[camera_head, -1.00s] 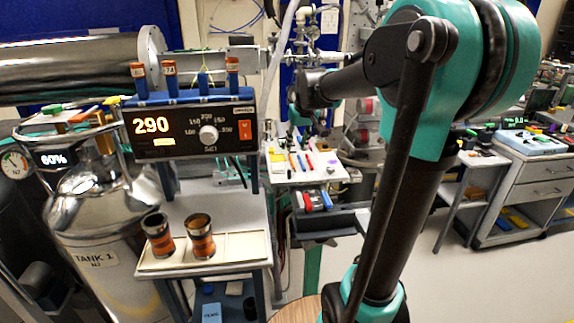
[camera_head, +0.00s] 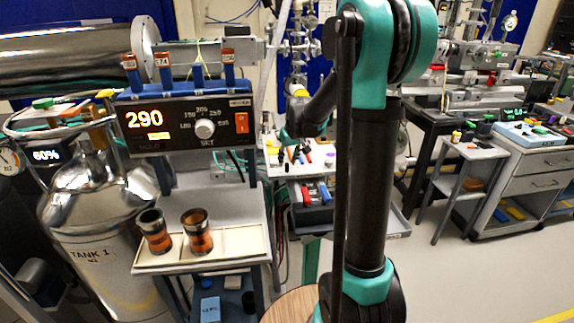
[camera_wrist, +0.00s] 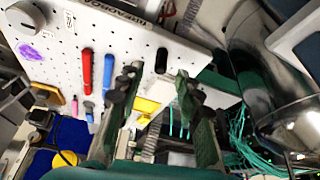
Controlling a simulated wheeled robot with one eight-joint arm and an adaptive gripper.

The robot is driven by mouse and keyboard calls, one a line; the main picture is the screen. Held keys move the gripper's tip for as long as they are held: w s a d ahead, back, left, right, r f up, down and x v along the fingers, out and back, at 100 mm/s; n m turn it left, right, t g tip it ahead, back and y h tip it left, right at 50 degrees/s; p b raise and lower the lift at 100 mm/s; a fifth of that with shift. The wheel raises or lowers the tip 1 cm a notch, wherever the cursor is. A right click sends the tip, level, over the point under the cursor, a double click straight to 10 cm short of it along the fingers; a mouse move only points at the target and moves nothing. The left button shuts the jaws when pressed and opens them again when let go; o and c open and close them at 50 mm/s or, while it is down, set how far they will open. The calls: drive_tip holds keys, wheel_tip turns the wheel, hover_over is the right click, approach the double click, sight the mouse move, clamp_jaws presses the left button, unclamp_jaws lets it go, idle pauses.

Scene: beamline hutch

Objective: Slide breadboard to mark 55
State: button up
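The breadboard (camera_wrist: 125,45) is a white board with rows of small holes and a printed label on its edge. In the head view the breadboard (camera_head: 279,162) lies behind the bench with the controller. Red and blue pens and a black upright peg (camera_wrist: 161,61) are on it. My gripper (camera_wrist: 160,82) is open, its two dark fingers apart over the board's edge, with the peg showing between them. I cannot tell whether either finger touches it. In the head view my arm partly hides the board, and the gripper is low over it. No mark 55 can be read.
A silver tank (camera_head: 95,215) is farther left. Green cables (camera_wrist: 235,140) and a shiny metal vessel (camera_wrist: 285,100) lie right of the gripper. Open floor is at right.

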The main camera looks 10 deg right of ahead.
sight(287, 163)
drive_tip(key=shift+x, duration=1.9)
clamp_jaws()
